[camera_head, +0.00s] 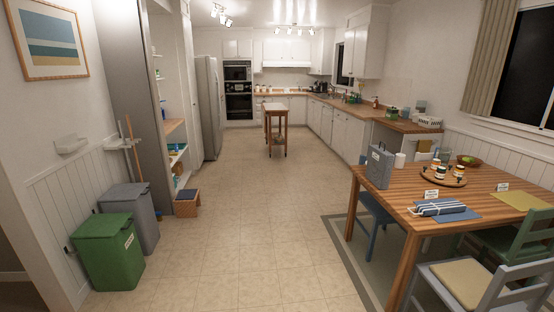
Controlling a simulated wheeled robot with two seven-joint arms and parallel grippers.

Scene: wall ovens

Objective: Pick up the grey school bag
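The grey school bag (379,168) stands upright on the far left corner of the wooden dining table (400,197), at the right of the head view. It has a handle on top and a small pale label on its front. Neither of my grippers shows in this view, and nothing touches the bag except the table under it.
A striped folded cloth (441,207), a round tray (443,177) with jars and a white cup (399,160) share the table. Chairs (470,285) crowd its near and right sides. Green (108,250) and grey (131,214) bins stand left. The middle floor is clear.

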